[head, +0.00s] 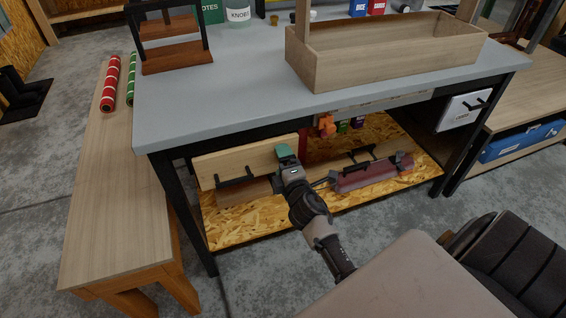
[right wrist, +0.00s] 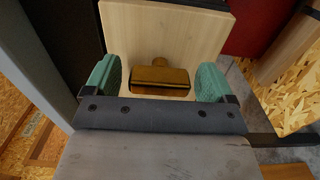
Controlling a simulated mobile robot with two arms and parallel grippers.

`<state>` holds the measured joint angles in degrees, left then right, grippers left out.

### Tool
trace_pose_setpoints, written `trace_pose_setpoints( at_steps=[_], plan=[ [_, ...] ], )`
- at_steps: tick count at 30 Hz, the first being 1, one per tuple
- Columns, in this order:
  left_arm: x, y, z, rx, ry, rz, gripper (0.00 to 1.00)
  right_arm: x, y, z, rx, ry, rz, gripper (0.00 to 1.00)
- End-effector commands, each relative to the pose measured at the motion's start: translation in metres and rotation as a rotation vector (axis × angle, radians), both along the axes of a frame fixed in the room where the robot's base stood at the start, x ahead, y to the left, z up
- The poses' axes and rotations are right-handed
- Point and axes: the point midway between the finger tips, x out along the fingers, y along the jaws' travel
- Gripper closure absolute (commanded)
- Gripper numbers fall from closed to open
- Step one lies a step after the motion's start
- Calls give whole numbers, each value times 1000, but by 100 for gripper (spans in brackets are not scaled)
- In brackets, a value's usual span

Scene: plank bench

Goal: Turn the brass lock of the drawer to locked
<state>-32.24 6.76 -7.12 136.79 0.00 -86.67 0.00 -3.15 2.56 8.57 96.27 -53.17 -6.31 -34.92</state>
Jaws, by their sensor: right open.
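The drawer (head: 225,163) has a pale wooden front with a black bar handle (head: 235,182), under the left part of the grey bench top. My right gripper (head: 287,152) is at the right end of this front and hides the lock in the head view. In the right wrist view the brass lock (right wrist: 158,76) sits on the pale wood (right wrist: 155,25), its bar lying across the picture. The right gripper's green fingers (right wrist: 158,86) stand open, one on each side of the lock, with gaps. My left gripper is not in view.
A wooden trough (head: 380,62) and a small rack (head: 175,55) stand on the bench top (head: 240,105). Below is a chipboard shelf (head: 260,225) with a reddish, black-handled thing (head: 370,175). A black bench leg (head: 183,215) stands left of the drawer. A low bench (head: 115,200) is further left.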

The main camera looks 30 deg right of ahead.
Motion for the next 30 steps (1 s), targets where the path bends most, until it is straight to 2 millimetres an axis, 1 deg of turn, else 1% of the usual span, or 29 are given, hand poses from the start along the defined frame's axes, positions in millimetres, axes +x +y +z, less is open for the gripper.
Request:
trace_pose_setpoints(
  at_steps=[2,5,7,12,15,18,23,30],
  plan=[
    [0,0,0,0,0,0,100,-4,1,0,1,1,0,15],
    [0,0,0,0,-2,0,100,-15,4,-1,2,3,0,15],
    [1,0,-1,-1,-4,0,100,-27,7,-1,3,2,-1,15],
    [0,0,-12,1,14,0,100,-62,15,-1,3,3,-1,15],
    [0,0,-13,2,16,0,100,-80,19,-1,2,3,-1,15],
    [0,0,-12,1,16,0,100,-93,23,-1,3,2,0,15],
    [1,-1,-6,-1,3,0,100,-104,25,-1,1,1,0,15],
    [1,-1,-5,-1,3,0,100,-105,25,0,0,0,0,15]
  ],
)
